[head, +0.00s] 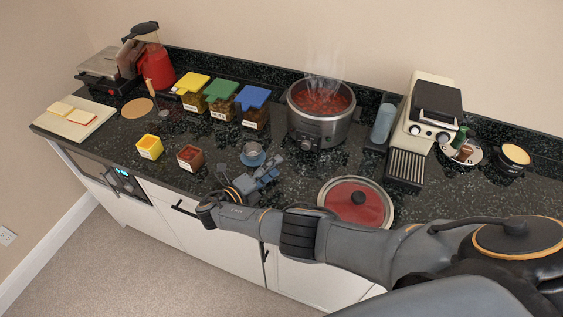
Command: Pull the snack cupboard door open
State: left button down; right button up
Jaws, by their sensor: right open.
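White cupboard doors line the front below the counter; no label shows which is the snack cupboard. One door (165,218) has a black bar handle (185,208) near its top. Another white door (312,283) is to the right, with a dark upright handle (265,253) at its left edge, partly covered by my right arm. The doors look shut. My right gripper (268,172) is open and empty, seen above the counter's front edge, up and right of the bar handle. It is not touching a handle. My left gripper is not in view.
The dark counter (120,150) holds a steaming pot (322,112), a red lid (357,202), a blue cup (253,154), yellow (149,147) and brown (190,157) containers, and lidded bins (222,98). A built-in oven (105,180) is at left. Carpet in front is clear.

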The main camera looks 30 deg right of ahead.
aim_at(317, 287)
jog(key=k+j, duration=0.1)
jog(key=j, duration=0.35)
jog(key=k+j, duration=0.1)
jog(key=j, duration=0.4)
jog(key=k+j, duration=0.1)
jog(key=j, duration=0.35)
